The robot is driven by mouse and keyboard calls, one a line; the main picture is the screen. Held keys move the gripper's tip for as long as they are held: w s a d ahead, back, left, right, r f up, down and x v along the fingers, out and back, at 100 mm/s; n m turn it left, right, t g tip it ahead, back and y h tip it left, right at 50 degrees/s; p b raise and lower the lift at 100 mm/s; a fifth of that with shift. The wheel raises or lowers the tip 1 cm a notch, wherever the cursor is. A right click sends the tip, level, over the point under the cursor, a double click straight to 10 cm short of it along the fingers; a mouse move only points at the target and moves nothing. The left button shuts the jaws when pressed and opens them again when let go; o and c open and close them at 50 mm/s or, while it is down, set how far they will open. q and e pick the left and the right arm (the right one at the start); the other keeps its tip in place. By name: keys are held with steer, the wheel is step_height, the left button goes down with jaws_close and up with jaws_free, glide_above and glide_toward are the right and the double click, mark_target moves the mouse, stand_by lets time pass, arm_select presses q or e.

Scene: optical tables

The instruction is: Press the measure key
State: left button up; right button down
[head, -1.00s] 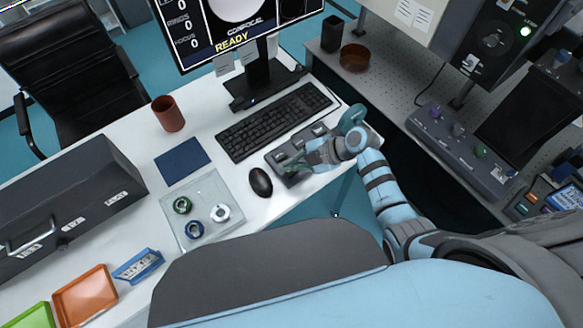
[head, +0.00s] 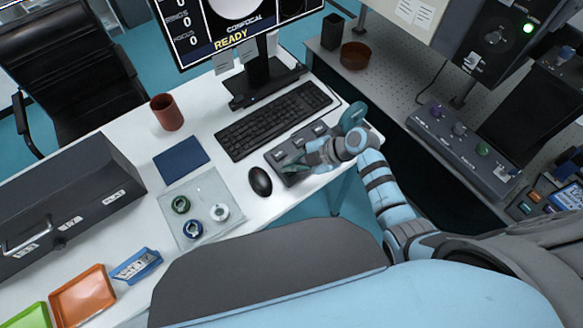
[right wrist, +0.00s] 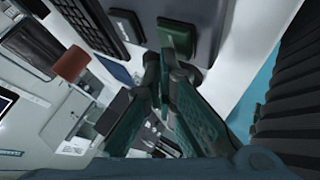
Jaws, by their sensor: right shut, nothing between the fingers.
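The grey key panel (head: 273,159) lies on the white desk in front of the keyboard, with several raised keys. In the right wrist view, a green key (right wrist: 175,37) and a dark key (right wrist: 126,22) stand on the panel (right wrist: 205,42). No label on the keys can be read. My right gripper (head: 287,164) is over the near left part of the panel. In the right wrist view its shut, empty fingertips (right wrist: 159,62) are close to the green key; I cannot tell whether they touch it. My left gripper is out of view.
A black mouse (head: 260,181) lies just left of the panel, and the keyboard (head: 275,120) behind it. The monitor (head: 235,30) reads READY. A glass plate (head: 202,190) with several small rings lies further left. A brown cup (head: 167,113) stands at the back.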

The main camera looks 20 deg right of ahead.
steer(key=shift+f+b, duration=0.35)
steer(key=shift+b, duration=0.1)
stand_by(0.6)
steer(key=shift+r, duration=0.1)
steer(key=shift+r+p, duration=0.7)
steer(key=shift+r, duration=0.05)
step_height(320, 180, up, 5)
steer(key=p, duration=0.4)
steer(key=shift+r, duration=0.1)
stand_by(0.4)
stand_by(0.4)
